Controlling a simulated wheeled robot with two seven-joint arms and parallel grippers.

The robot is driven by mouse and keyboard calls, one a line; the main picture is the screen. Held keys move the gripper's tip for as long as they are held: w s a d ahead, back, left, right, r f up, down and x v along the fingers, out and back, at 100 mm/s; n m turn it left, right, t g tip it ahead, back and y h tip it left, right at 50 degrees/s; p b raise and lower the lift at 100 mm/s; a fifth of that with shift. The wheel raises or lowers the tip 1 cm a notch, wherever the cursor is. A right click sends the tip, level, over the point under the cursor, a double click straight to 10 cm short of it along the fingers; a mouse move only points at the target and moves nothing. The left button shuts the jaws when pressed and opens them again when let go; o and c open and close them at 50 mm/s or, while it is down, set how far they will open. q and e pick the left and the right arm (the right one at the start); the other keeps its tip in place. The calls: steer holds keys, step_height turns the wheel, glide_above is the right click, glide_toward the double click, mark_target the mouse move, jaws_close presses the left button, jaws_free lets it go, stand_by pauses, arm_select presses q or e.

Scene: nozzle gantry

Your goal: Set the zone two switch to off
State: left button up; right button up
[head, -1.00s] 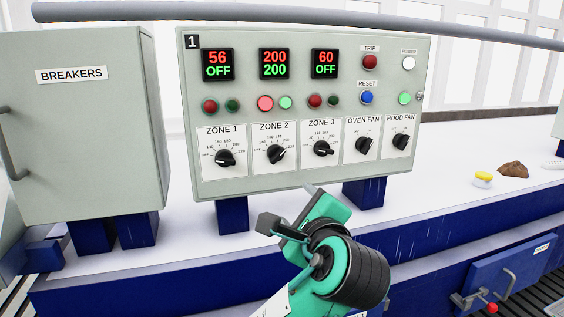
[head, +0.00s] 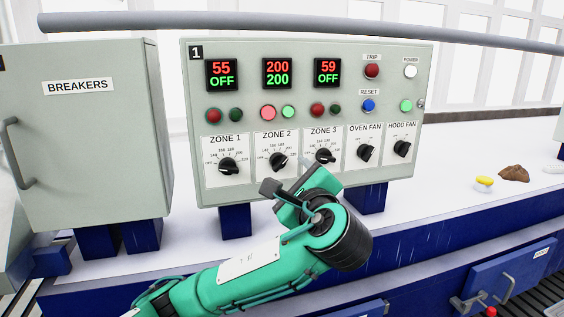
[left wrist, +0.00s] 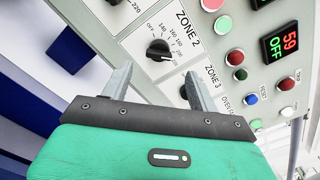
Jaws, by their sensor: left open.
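The zone 2 switch (head: 279,162) is a black rotary knob on the grey control panel (head: 320,190). Its pointer is turned to the upper right, away from the low-temperature side of its dial. The zone 2 display (head: 277,74) reads 200 over 200. My left gripper (head: 288,180) is open and empty just below the zone 2 and zone 3 knobs. In the left wrist view, the zone 2 knob (left wrist: 159,50) is ahead of the gap between my two fingertips (left wrist: 158,76), with no contact visible. My right gripper is not in view.
The zone 1 knob (head: 230,167) and zone 3 knob (head: 325,157) flank the zone 2 knob. The oven fan (head: 365,152) and hood fan (head: 402,149) knobs are further right. A breakers cabinet (head: 90,140) stands left. The white counter is clear before the panel.

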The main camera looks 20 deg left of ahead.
mark_target(280, 165)
arm_select(q)
steer(key=p+x, duration=0.2)
steer(key=x, duration=0.4)
steer(key=shift+s+a, duration=0.1)
steer(key=shift+w+a, duration=0.15)
steer(key=shift+w, duration=0.15)
steer(key=c, duration=1)
steer(key=shift+f, duration=0.1)
